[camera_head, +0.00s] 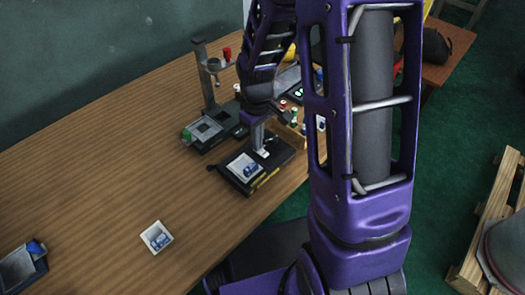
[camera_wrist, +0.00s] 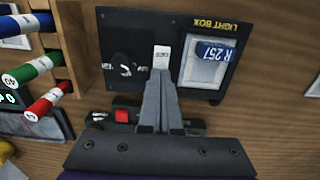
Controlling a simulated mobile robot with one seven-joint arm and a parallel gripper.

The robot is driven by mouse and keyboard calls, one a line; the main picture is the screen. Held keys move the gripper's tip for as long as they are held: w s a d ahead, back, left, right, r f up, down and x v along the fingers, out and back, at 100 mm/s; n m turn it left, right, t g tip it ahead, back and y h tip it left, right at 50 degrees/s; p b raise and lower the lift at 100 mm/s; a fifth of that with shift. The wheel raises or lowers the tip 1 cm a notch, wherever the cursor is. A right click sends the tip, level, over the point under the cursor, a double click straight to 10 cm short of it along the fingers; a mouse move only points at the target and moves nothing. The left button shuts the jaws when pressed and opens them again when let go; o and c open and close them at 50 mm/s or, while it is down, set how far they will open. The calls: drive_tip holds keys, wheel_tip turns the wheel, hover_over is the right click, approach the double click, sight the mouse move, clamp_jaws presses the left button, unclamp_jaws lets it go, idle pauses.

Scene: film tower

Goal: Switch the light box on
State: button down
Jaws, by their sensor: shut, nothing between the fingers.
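The light box (camera_head: 275,160) is a flat black box on the wooden table. In the wrist view it (camera_wrist: 195,85) has yellow LIGHT BOX lettering, upside down, and a pale window (camera_wrist: 205,72). A blue piece marked R 257 (camera_wrist: 215,51) sits on the window. A small white label or tab (camera_wrist: 162,56) with unreadable print is on the box's top, and a dark round part (camera_wrist: 124,65) lies beside it. My gripper (camera_wrist: 156,84) is shut and empty, its tips over the box close to the white tab. It also shows in the head view (camera_head: 261,150). Contact is unclear.
A dark device with a red button (camera_wrist: 122,116) lies beside the box. A rack (camera_wrist: 72,45) holds blue, green and red rolls. A stand (camera_head: 205,75) rises behind. A white tray (camera_head: 150,246) and a dark bin (camera_head: 15,272) stand left; the table between is mostly clear.

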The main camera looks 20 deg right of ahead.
drive_tip(key=shift+r+p, duration=2.85)
drive_tip(key=shift+r, duration=0.65)
